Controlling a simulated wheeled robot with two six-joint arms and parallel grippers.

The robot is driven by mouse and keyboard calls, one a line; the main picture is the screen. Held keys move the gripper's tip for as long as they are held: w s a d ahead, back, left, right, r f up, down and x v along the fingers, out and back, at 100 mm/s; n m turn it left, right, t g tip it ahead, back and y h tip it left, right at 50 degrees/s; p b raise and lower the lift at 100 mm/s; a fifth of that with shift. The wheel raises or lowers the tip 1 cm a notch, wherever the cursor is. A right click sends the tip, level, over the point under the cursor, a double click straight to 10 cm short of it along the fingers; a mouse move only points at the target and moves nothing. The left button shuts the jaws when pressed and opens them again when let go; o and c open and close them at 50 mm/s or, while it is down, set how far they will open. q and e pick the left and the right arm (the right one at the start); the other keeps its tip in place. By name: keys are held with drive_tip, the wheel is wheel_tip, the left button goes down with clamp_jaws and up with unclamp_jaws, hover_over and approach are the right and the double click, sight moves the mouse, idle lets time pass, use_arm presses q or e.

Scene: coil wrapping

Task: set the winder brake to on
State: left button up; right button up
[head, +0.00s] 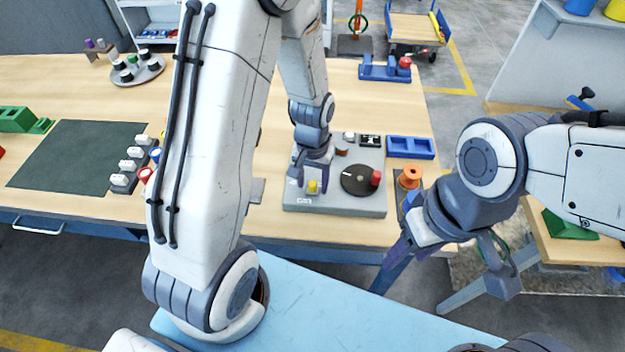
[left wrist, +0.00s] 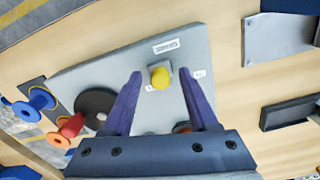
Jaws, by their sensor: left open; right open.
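The winder is a grey base plate (head: 340,205) on the wooden table, with a black disc (head: 357,181) carrying a red knob (head: 376,177). A yellow knob (head: 312,187) sits near its front left and also shows in the left wrist view (left wrist: 160,77), on a small grey mount between two white labels too small to read. My left gripper (head: 312,182) is open above the plate. In the left wrist view its two purple fingers (left wrist: 160,88) stand on either side of the yellow knob, with gaps. My right gripper (head: 397,252) hangs in front of the table edge, empty.
An orange spool (head: 410,177) stands right of the winder, near my right arm. A blue tray (head: 411,147) lies behind it. A dark green mat (head: 75,160) and a rack of white-topped pieces (head: 130,168) lie to the left. My left arm hides part of the table.

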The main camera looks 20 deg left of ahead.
use_arm(q)
clamp_jaws()
idle(1.4)
